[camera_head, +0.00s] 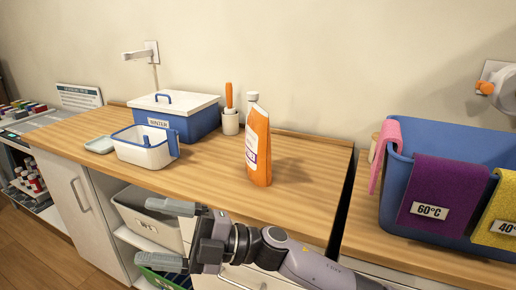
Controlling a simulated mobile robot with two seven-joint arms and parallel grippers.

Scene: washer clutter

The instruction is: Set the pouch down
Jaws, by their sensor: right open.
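An orange container with a white cap and a white label, which looks like the pouch (259,150), stands on the wooden counter (215,180) near its right end. It leans slightly in the picture, and its base appears to rest on the wood. My right gripper (166,235) is open and empty, with its fingers pointing left. It is in front of the counter's front edge, below and to the left of the pouch and apart from it. My left gripper is not in view.
A blue box with a white lid (172,106), a small blue-and-white basket (140,152) and a white cup (230,123) with an orange-handled tool stand left of the pouch. A blue tub (400,190) with hanging cloths is at right, beyond a dark gap. The counter's front right is clear.

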